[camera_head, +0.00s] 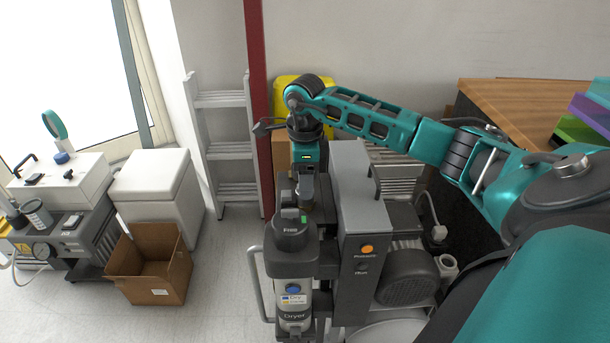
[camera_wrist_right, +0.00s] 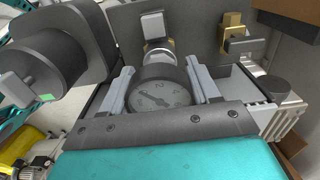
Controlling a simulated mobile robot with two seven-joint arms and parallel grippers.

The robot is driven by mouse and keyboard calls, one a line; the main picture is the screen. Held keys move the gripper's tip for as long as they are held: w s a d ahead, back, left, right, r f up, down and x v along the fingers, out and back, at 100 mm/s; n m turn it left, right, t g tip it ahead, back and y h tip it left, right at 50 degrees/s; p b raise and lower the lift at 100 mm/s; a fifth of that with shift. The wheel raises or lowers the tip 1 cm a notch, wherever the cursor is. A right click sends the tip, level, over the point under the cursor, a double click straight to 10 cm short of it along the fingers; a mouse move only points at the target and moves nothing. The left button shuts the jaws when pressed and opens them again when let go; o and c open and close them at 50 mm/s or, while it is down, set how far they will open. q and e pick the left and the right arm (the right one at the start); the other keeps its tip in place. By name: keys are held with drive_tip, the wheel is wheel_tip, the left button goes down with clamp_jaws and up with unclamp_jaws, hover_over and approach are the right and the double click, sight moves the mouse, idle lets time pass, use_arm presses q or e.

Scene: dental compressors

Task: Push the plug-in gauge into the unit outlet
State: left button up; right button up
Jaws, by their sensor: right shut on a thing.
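My right gripper (camera_head: 306,188) points down behind the dryer's dark top, beside the tall grey housing of the compressor unit (camera_head: 358,200). In the right wrist view its two grey fingers (camera_wrist_right: 161,88) stand on either side of the plug-in gauge (camera_wrist_right: 160,98), shut on it. The gauge has a round dark case and a dial facing the camera. A silvery collar (camera_wrist_right: 159,56) shows just beyond the gauge, below a pale square block (camera_wrist_right: 153,25). I cannot tell whether the gauge is seated in the outlet. My left gripper is not in view.
The dryer (camera_head: 293,285) stands close in front of the gripper. A brass fitting (camera_wrist_right: 232,32) is right of the gauge. A ladder (camera_head: 226,140), an open cardboard box (camera_head: 150,268) and a white cabinet (camera_head: 157,185) are left. A wooden bench (camera_head: 530,100) is right. Floor between box and unit is clear.

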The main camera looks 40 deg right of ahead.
drive_tip(key=shift+f, duration=0.25)
drive_tip(key=o, duration=1.2)
drive_tip(key=shift+r, duration=0.1)
drive_tip(key=shift+r, duration=0.1)
wheel_tip(320, 180, up, 12)
drive_tip(key=shift+f+p, duration=0.15)
drive_tip(key=shift+p, duration=0.9)
drive_tip(key=shift+r, duration=0.5)
